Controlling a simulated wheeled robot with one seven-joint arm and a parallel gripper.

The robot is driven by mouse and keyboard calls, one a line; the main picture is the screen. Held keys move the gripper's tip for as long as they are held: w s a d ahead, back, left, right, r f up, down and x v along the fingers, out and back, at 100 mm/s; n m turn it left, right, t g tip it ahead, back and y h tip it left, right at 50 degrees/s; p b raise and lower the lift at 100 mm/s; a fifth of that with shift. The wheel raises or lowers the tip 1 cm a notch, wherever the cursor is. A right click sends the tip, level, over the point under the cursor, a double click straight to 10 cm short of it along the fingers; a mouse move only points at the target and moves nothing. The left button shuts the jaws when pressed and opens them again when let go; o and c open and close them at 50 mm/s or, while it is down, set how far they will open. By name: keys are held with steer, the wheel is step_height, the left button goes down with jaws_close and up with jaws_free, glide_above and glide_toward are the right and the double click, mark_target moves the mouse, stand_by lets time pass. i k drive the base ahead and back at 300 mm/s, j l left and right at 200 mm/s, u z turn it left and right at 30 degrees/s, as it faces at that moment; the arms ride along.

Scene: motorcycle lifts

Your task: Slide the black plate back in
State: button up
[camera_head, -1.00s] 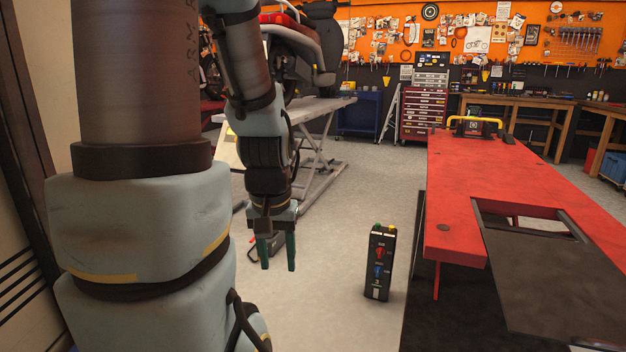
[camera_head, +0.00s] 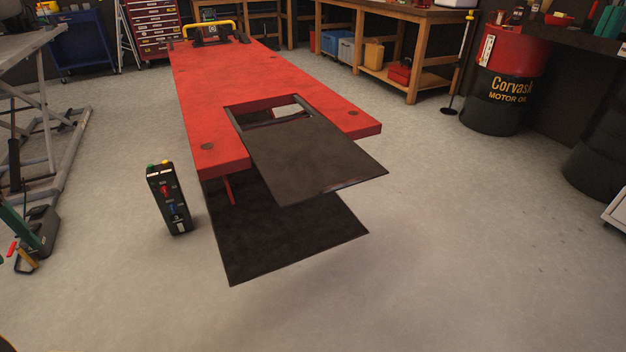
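The black plate (camera_head: 315,160) is a flat dark panel at the near end of the red lift table (camera_head: 215,85). It sticks out past the table's front edge, hanging over the floor. Behind it, a rectangular opening (camera_head: 290,112) in the table top is partly uncovered.
A black control box (camera_head: 169,198) stands on the floor left of the table's front. A dark mat or base plate (camera_head: 290,240) lies below the black plate. A grey lift (camera_head: 45,110) is at left, oil drums (camera_head: 500,90) at right. The front floor is clear.

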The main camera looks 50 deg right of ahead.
mark_target(306, 159)
steer(key=i+l+z, duration=0.15)
steer(key=l+z, duration=0.2)
steer(key=i+l+z, duration=0.15)
steer(key=z, duration=0.2)
steer(key=i+l+z, duration=0.15)
steer(key=z, duration=0.25)
steer(key=i, duration=0.1)
